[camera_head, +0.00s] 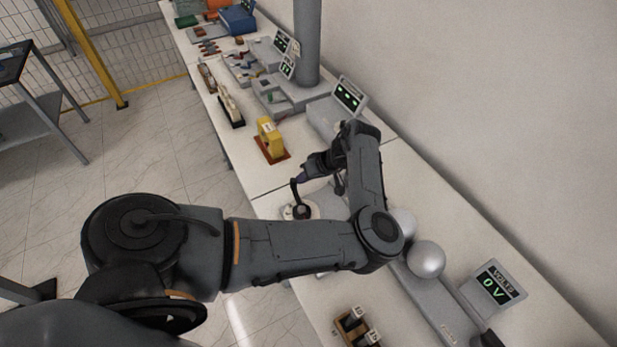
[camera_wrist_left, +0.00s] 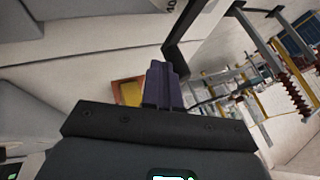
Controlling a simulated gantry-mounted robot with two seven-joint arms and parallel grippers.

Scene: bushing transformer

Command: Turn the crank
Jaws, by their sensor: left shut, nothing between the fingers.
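The crank (camera_head: 296,192) is a dark bent arm on a round pale hub (camera_head: 314,212) at the table's front edge. My left gripper (camera_head: 302,175) comes in from above and right, its purple fingertips close by the crank's upper end. I cannot tell whether they touch it. In the left wrist view, the purple fingers (camera_wrist_left: 162,84) are together with nothing between them, and a dark bar (camera_wrist_left: 178,58), probably part of the crank, stands just past the tips. My left forearm hides part of the machine behind the hub. My right gripper is not in view.
Two shiny metal spheres (camera_head: 426,259) and a meter reading 0 V (camera_head: 494,286) stand to the right. A yellow block (camera_head: 270,138) on a red base stands behind the crank. Several devices line the table further back.

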